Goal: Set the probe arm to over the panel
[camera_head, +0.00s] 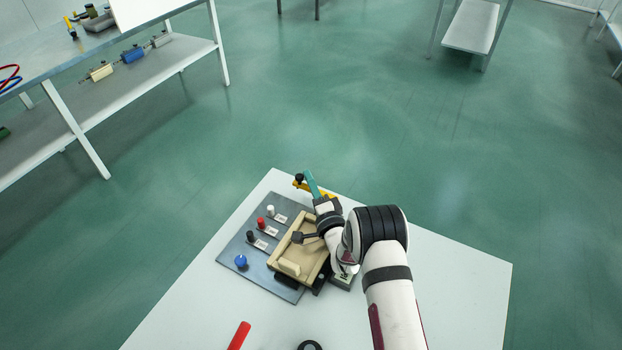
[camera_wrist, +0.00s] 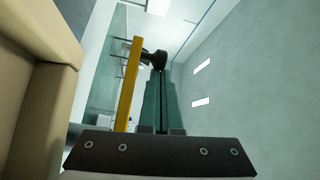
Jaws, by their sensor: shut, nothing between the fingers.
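The probe arm appears to be the yellow bar (camera_head: 328,195) with a black ball knob (camera_head: 298,178), beyond the far end of the beige tray-like box (camera_head: 284,262) on the panel. In the wrist view the yellow bar (camera_wrist: 128,85) stands just left of my fingers, and its black knob (camera_wrist: 154,58) shows at their tips. My gripper (camera_head: 309,177) has teal fingers, shut together and empty, close beside the bar and knob. I cannot tell whether they touch. The grey-blue panel (camera_head: 228,262) lies under the box. My wrist hides the bar's right end.
White, red, black and blue knobs (camera_head: 241,260) line the panel's left side. The box wall (camera_wrist: 45,70) is close at left in the wrist view. A red object (camera_head: 239,336) lies on the white table (camera_head: 450,270), whose right side is clear. A shelf bench (camera_head: 150,65) stands far left.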

